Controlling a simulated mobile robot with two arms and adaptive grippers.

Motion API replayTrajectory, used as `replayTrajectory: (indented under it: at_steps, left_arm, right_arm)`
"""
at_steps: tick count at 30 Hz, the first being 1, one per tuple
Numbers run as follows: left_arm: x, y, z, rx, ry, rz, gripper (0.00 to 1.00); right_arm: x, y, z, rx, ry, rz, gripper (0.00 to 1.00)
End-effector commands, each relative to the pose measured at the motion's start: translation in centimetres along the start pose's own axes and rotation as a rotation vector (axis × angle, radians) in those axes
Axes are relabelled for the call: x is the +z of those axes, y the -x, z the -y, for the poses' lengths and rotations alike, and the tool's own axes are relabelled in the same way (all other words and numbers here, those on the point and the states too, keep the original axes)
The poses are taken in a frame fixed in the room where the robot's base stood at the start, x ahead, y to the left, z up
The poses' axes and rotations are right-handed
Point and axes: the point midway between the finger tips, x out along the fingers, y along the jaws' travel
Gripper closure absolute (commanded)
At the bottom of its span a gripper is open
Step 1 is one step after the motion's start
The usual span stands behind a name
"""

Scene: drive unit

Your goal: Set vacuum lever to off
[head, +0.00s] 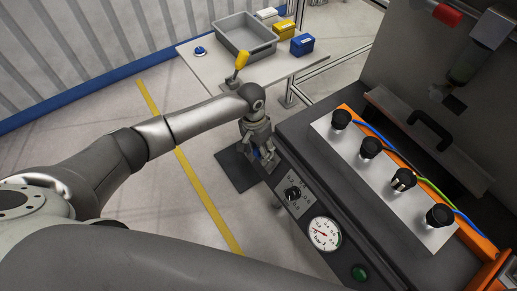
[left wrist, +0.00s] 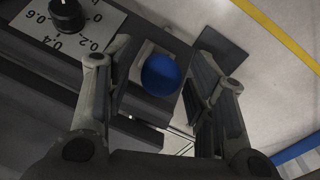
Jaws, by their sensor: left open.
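The round blue knob (left wrist: 161,75), which looks like the end of the vacuum lever, is on a pale plate at the dark unit's front panel (head: 340,232). My left gripper (head: 262,158) is open at the panel's far end, pointing down. In the left wrist view the open fingers (left wrist: 165,80) stand on either side of the knob, with visible gaps. The lever's shaft and its marked positions are hidden behind the knob. In the head view the gripper mostly covers the knob. My right gripper is not in view.
A black dial (head: 292,193) with a number scale, a pressure gauge (head: 324,234) and a green button (head: 359,272) line the panel. Several black knobs stand on a white plate (head: 340,146). A side table (head: 208,68) holds a grey bin (head: 232,42) and boxes.

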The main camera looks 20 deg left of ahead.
Motion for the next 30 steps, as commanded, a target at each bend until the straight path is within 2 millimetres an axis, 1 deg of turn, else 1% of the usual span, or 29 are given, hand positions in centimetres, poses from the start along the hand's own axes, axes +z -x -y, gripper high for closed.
replayTrajectory:
  at_steps: [8, 18, 20, 30]
  left_arm:
    - [0.0, -0.15, 0.02, -0.001, 0.0, 0.0, 0.5]
    - [-0.01, -0.11, 0.03, -0.001, 0.001, 0.0, 0.93]
    - [-0.01, -0.11, 0.03, -0.001, 0.001, 0.0, 1.0]
    - [0.2, -0.09, 0.09, 0.005, -0.001, -0.019, 1.0]
  right_arm:
    - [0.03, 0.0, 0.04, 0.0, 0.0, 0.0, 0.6]
    - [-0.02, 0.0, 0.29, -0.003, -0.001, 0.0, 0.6]
    - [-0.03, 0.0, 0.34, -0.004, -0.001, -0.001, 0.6]
    - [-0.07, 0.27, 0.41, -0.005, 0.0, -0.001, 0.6]
